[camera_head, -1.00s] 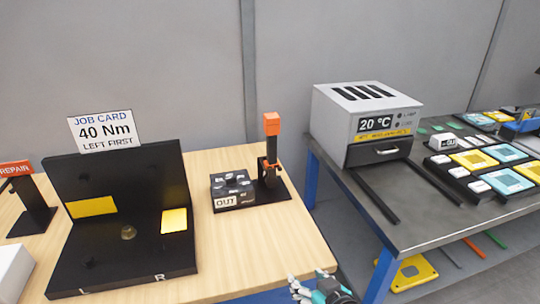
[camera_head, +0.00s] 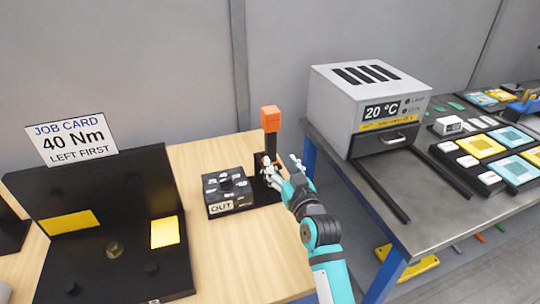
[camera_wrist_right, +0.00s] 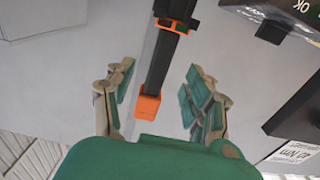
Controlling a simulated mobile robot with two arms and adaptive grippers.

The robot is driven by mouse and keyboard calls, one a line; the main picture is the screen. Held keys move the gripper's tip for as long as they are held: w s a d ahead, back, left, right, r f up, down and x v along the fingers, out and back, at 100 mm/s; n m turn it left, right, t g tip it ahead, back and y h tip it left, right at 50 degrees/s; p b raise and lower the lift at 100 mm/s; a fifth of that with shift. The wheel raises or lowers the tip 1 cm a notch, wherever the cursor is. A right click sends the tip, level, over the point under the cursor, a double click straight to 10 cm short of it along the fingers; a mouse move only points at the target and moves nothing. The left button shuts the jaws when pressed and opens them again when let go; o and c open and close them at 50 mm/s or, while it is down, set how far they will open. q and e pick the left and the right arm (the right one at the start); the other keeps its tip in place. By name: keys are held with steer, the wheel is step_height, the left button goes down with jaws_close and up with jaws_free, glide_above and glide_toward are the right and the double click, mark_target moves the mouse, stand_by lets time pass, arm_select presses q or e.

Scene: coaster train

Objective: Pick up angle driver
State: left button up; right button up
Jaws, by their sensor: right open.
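The angle driver (camera_head: 271,146) stands upright, a black tool with an orange block at its top, on a black base on the wooden bench in the head view. Its lower part is partly hidden by my right gripper (camera_head: 281,167). In the right wrist view the black driver (camera_wrist_right: 163,62) with its orange end runs between the fingers of my right gripper (camera_wrist_right: 158,88). The fingers are spread on both sides of it, with a visible gap on each side. My left gripper is not in view.
A black box marked OUT (camera_head: 228,191) sits just left of the driver. A black fixture (camera_head: 110,215) with yellow pads and a job card stands further left. A grey heater box (camera_head: 335,100) stands on the metal table (camera_head: 425,225) at right. Bare wood lies in front.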

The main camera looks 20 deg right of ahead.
mark_target(273, 150)
steer(key=w, duration=0.3)
steer(key=shift+w+a+p, duration=0.1)
steer(key=shift+w+p, duration=0.1)
steer(key=shift+p, duration=0.1)
steer(key=w, duration=0.2)
steer(key=w+p, duration=0.1)
steer(key=w, duration=0.1)
steer(key=shift+w+a+r, duration=0.1)
steer(key=shift+w+a, duration=0.05)
steer(key=shift+a, duration=0.05)
steer(key=shift+w, duration=0.25)
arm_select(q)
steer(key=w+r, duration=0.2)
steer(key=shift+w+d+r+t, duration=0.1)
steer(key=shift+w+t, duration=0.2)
arm_select(e)
steer(key=shift+c, duration=0.4)
jaws_close()
steer(key=shift+r, duration=0.25)
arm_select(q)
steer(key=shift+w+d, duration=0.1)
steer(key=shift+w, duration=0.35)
